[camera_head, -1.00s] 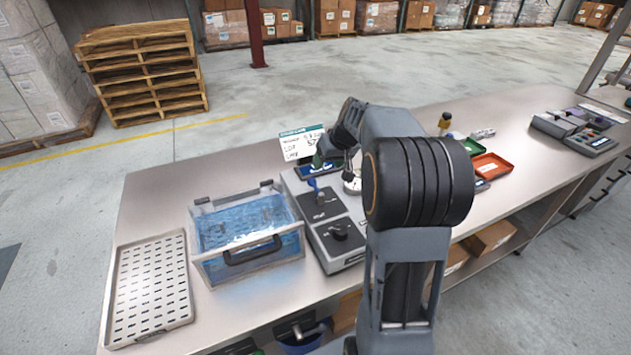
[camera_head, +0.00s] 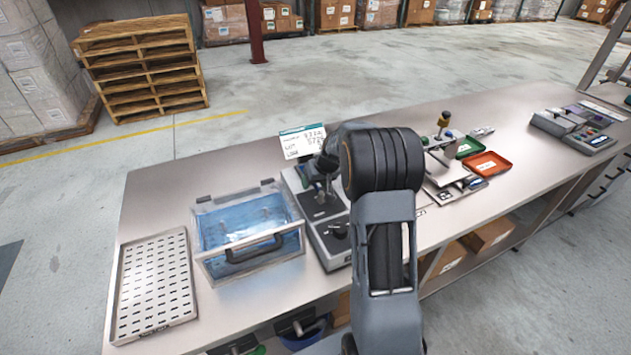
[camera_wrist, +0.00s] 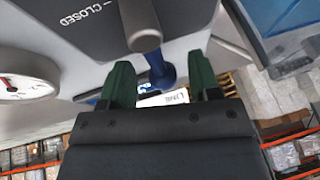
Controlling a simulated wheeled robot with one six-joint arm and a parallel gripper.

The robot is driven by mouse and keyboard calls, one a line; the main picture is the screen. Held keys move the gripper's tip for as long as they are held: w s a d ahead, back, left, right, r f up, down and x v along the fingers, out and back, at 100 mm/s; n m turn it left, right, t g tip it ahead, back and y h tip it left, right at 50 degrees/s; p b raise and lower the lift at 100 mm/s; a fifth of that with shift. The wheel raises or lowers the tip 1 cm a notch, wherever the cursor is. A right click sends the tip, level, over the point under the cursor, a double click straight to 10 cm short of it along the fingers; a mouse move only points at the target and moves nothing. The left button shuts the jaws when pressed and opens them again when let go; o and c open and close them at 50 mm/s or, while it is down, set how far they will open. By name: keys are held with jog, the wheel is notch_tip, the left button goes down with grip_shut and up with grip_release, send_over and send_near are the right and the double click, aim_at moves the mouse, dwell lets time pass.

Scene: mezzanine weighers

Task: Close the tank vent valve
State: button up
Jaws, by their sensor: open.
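The tank vent valve's blue handle (camera_wrist: 158,66) shows in the wrist view, between the two green fingers of my gripper (camera_wrist: 158,62). The fingers are open, with a visible gap on each side of the handle. The clear tank (camera_head: 290,245) with blue water stands just left of the unit.
A black knob (camera_head: 338,230) is at the unit's front. A label card (camera_head: 302,140) stands behind it. A perforated tray (camera_head: 122,300) lies at the bench's left end.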

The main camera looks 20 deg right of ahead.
jog(key=shift+c, duration=0.2)
grip_shut()
dwell(0.3)
